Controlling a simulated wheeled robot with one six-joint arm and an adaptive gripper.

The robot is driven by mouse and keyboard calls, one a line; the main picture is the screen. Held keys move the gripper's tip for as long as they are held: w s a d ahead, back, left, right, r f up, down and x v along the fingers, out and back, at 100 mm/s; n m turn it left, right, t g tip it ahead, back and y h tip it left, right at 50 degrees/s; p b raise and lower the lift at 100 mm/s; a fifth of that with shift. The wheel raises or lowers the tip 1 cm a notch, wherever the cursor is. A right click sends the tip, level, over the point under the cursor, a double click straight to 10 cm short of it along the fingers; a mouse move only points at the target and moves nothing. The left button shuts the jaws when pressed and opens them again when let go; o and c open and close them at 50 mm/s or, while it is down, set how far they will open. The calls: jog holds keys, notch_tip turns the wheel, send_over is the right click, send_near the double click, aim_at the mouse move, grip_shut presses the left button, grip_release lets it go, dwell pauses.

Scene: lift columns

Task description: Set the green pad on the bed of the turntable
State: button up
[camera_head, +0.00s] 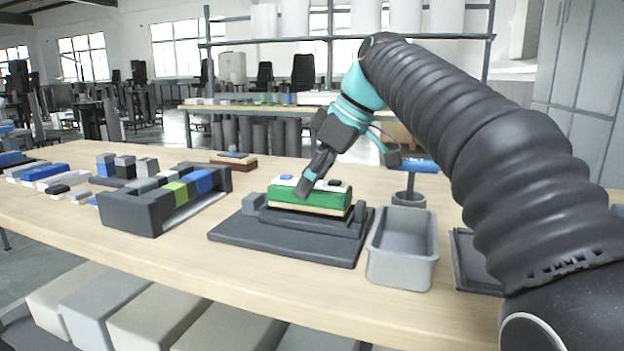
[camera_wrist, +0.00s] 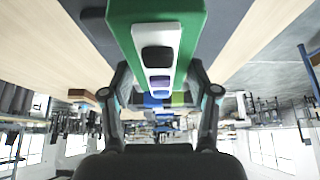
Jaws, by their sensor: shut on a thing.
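The green pad (camera_head: 290,197) is a long block with a tan underside and a white plate with blue and black buttons on top. It lies level at the dark grey turntable (camera_head: 250,240), between its raised end blocks. I cannot tell whether it rests on the bed or hangs just above it. My gripper (camera_head: 308,186) reaches down from above and is shut on the pad. In the wrist view the pad (camera_wrist: 192,30) lies between the two fingers (camera_wrist: 158,78), its buttons facing the camera.
A grey open bin (camera_head: 400,272) stands close right of the turntable, with a dark tray (camera_head: 466,270) beyond. A blue-topped stand (camera_head: 418,165) is behind the bin. A dark rack (camera_head: 130,212) with coloured blocks stands left, with several loose blocks further left. The front table strip is clear.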

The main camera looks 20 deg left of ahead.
jog(key=shift+f, duration=0.5)
dwell(0.7)
jog(key=o, duration=1.6)
jog(key=shift+c, duration=0.2)
jog(key=shift+o, duration=1.1)
notch_tip(320, 180, up, 2)
jog(key=shift+r+p, duration=0.25)
jog(key=shift+p, duration=0.95)
jog(key=shift+r, duration=2.25)
